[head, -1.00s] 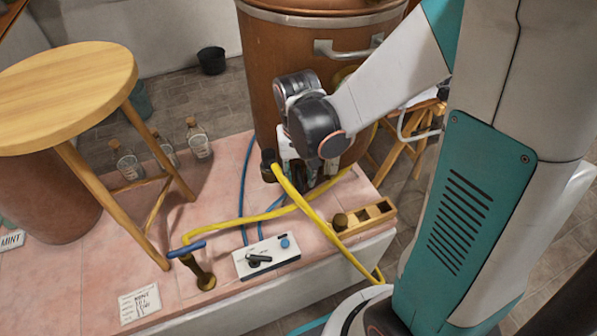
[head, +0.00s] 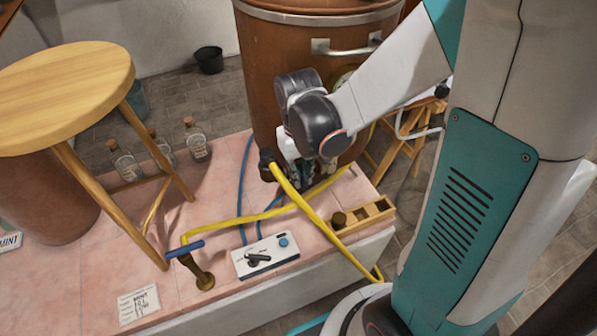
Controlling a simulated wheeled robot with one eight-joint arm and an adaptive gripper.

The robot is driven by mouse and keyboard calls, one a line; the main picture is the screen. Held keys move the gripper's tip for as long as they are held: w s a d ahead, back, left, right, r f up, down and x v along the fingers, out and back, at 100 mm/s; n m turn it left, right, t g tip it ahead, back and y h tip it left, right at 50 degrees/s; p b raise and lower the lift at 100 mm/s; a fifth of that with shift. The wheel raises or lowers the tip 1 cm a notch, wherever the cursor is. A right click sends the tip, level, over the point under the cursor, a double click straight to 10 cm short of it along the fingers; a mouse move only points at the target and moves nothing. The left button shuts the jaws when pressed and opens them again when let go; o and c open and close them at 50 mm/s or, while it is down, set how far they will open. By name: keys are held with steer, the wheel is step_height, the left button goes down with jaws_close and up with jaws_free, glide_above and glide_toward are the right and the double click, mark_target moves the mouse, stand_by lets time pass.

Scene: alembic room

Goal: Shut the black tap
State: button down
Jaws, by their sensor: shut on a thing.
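A dark tap fitting (head: 266,160) sits low on the front of the big copper-brown vessel (head: 290,60), with a yellow hose (head: 310,212) running down from it. My gripper (head: 303,178) points down just right of this fitting, in front of the vessel's foot. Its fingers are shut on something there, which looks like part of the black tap. My wrist and the fingers hide the tap's handle, so how far it is turned cannot be seen.
A blue-handled brass valve (head: 195,268) and a white box with a black knob (head: 266,256) stand at the slab's front.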

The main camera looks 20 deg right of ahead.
steer(key=n, duration=0.3)
steer(key=d+n, duration=0.1)
steer(key=n, duration=0.3)
steer(key=w+d+n, duration=0.1)
steer(key=n, duration=0.2)
steer(key=shift+n, duration=0.4)
stand_by(0.4)
steer(key=c, duration=1.6)
jaws_free()
steer(key=shift+o, duration=0.2)
